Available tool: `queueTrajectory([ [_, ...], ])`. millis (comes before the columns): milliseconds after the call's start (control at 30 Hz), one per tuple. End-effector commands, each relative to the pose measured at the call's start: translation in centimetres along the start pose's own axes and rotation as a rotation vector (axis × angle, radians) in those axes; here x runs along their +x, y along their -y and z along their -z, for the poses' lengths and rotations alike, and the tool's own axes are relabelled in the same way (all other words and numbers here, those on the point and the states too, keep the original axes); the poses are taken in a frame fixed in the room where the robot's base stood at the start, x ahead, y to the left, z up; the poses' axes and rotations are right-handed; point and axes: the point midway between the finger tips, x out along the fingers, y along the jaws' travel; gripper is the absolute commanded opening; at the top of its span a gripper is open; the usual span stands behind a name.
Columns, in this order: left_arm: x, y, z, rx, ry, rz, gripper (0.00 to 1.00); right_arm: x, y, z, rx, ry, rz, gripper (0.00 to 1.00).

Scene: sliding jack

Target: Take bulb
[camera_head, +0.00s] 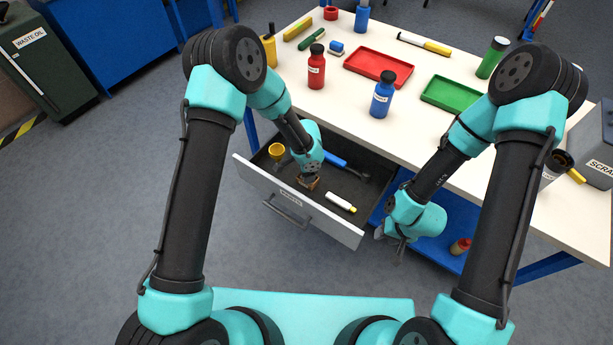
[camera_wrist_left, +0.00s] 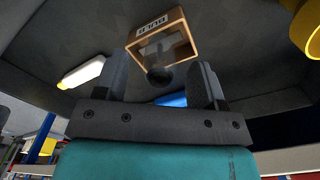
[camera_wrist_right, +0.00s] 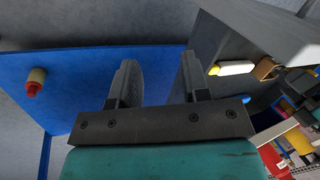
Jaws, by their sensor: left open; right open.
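A small brown open box (camera_head: 308,184) with a white label sits in the open drawer; in the left wrist view the box (camera_wrist_left: 180,22) lies just beyond my fingers. Its label looks upside down and is hard to read. A clear shape with a dark round part (camera_wrist_left: 159,76) shows at the box opening, between the fingers; I cannot tell for sure that it is the bulb. My left gripper (camera_wrist_left: 160,70) is open, inside the drawer over the box. My right gripper (camera_head: 394,246) is open and empty, outside the drawer at its right; it also shows in the right wrist view (camera_wrist_right: 157,72).
The drawer (camera_head: 270,188) also holds a yellow cup (camera_head: 276,150), a blue-handled tool (camera_head: 335,162) and a white-and-yellow tube (camera_head: 341,203). Bottles and trays stand on the white tabletop (camera_head: 440,135).

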Motion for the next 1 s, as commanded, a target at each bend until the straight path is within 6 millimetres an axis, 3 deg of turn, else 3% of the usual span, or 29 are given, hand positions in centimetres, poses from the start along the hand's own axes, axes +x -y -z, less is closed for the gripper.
queueTrajectory([
  [133,1.09,-0.02,0.03,0.0,-0.001,0.0,0.64,0.0,0.0,0.0,0.0,0.0,0.0,0.43],
  [600,1.09,0.01,0.03,0.0,-0.001,0.001,0.64,0.0,0.0,0.0,0.0,0.0,0.0,0.43],
  [1000,1.08,0.01,0.03,0.0,-0.001,0.001,0.27,0.0,0.0,0.0,0.0,0.0,0.0,0.43],
])
